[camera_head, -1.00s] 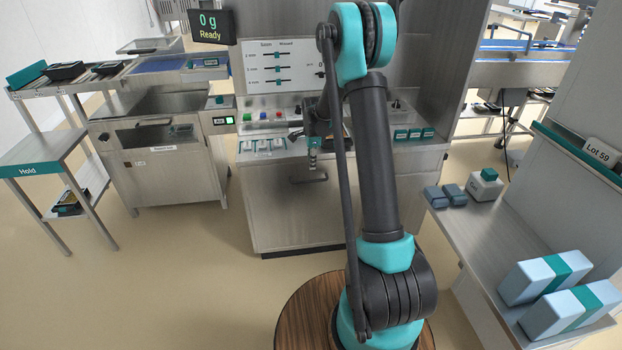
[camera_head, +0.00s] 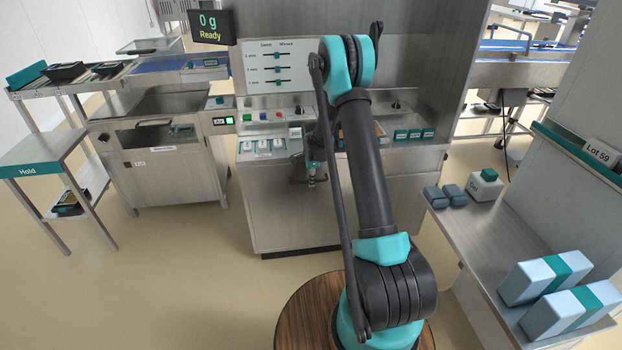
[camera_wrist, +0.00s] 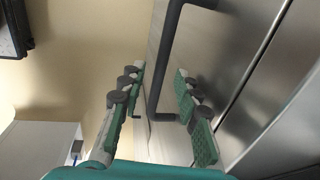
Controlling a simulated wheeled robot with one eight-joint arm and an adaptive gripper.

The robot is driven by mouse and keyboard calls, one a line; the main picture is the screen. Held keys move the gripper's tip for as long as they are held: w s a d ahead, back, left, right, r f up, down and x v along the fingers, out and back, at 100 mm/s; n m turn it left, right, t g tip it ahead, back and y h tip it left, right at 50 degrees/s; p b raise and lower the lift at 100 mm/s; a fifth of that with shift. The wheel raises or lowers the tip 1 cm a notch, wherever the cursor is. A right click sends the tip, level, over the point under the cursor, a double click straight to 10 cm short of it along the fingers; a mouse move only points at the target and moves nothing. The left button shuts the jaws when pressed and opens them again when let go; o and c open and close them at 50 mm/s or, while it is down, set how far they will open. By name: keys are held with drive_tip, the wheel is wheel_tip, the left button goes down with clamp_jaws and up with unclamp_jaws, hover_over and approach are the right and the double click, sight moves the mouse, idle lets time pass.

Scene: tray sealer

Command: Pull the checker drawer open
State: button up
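The drawer handle is a dark bar (camera_wrist: 163,62) bent at its ends, standing off a brushed steel front (camera_wrist: 222,45) in the wrist view. My gripper (camera_wrist: 158,105) is open, with one green-padded finger on each side of the handle's lower bend. There is a gap to both fingers, and I cannot see contact. In the head view my gripper (camera_head: 312,181) is low in front of the middle steel cabinet (camera_head: 280,215), just below its counter. The handle is hidden there behind my gripper and arm. The drawer looks shut.
Buttons and small teal-and-white items (camera_head: 263,147) line the cabinet's counter. A steel unit (camera_head: 170,175) stands to the left. A side table (camera_head: 480,235) with blue packs (camera_head: 545,277) is at the right. The floor (camera_head: 200,280) before the cabinet is clear.

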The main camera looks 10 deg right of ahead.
clamp_jaws()
drive_tip(key=shift+s, duration=0.1)
idle(0.3)
